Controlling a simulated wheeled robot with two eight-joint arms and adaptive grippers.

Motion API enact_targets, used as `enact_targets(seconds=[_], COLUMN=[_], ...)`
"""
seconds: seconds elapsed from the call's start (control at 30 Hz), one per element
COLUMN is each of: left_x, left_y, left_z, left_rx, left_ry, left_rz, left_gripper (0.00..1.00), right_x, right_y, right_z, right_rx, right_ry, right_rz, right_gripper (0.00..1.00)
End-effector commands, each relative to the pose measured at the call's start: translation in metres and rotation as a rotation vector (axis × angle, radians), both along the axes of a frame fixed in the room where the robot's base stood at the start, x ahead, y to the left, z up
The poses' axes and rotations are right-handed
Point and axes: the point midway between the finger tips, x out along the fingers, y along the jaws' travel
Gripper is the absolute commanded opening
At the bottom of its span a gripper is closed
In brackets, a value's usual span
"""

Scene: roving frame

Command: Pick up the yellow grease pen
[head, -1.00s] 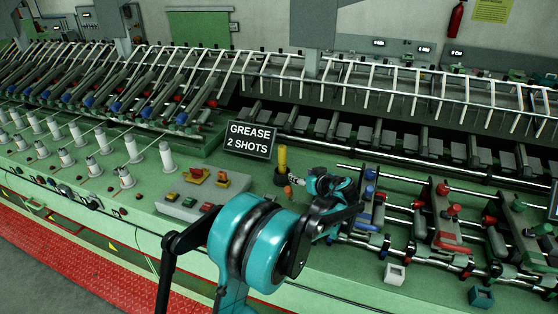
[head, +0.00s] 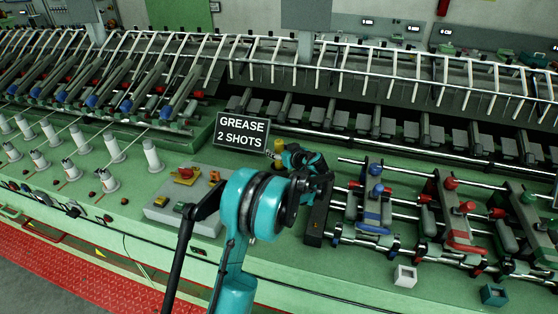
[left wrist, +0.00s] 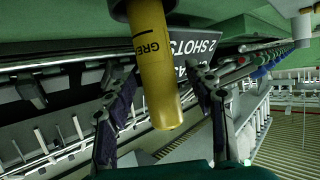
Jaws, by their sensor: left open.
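The yellow grease pen (head: 280,144) shows as a small yellow patch just behind my left gripper (head: 277,156) in the head view; most of it is hidden. In the left wrist view the pen (left wrist: 156,75) is a large yellow cylinder with dark lettering, partly cut off as "GRE". Its upper end in that view meets a dark round part. The left gripper's two dark fingers (left wrist: 163,82) are open, one on each side of the pen, with gaps visible. My right gripper is not in view.
A black "GREASE 2 SHOTS" sign (head: 241,138) stands left of the pen. A grey control box (head: 183,200) with buttons sits nearer the front left. Blue and red clamp units on rails (head: 373,210) lie to the right.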

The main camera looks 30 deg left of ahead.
Motion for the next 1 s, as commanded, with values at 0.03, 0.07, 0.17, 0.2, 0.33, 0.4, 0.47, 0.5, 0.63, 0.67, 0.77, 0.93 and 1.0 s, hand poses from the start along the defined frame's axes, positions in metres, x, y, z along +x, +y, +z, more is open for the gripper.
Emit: enact_targets(seconds=[0.03,0.07,0.17,0.2,0.33,0.4,0.47,0.5,0.63,0.67,0.77,0.93,1.0], left_x=[0.001,0.001,0.000,0.000,0.000,0.000,0.000,0.000,0.000,0.000,0.000,0.000,0.000], left_y=[0.001,0.001,0.001,0.001,0.000,0.000,0.000,0.000,0.000,0.000,0.000,0.000,0.000], left_z=[0.000,0.000,0.000,0.000,0.000,0.000,0.000,0.000,0.000,0.000,0.003,0.029,0.045], left_rx=[0.000,0.000,0.000,0.000,0.000,0.000,0.000,0.000,0.001,0.001,0.001,0.001,0.001], left_ry=[0.000,0.000,0.000,0.000,0.000,0.000,0.000,0.000,0.000,0.000,0.000,0.000,0.000], left_rz=[0.000,0.000,-0.001,-0.001,-0.001,-0.001,-0.001,-0.001,-0.001,-0.001,-0.001,-0.001,-0.001], left_gripper=[0.54,0.54,0.54,0.54,0.20,0.01,0.00,0.00,0.00,0.00,0.00,0.00,0.00], right_x=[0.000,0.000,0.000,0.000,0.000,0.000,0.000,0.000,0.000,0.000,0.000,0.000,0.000], right_y=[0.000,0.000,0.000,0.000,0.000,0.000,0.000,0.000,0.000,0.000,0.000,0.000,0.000], right_z=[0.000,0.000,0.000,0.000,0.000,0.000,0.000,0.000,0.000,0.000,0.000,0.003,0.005], right_rx=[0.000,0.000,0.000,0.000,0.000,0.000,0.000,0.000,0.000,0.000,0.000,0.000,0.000], right_ry=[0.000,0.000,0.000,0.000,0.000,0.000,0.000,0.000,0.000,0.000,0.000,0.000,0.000], right_rz=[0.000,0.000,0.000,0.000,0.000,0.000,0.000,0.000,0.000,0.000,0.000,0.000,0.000], right_gripper=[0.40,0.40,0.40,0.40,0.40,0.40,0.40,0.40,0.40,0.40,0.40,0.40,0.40])
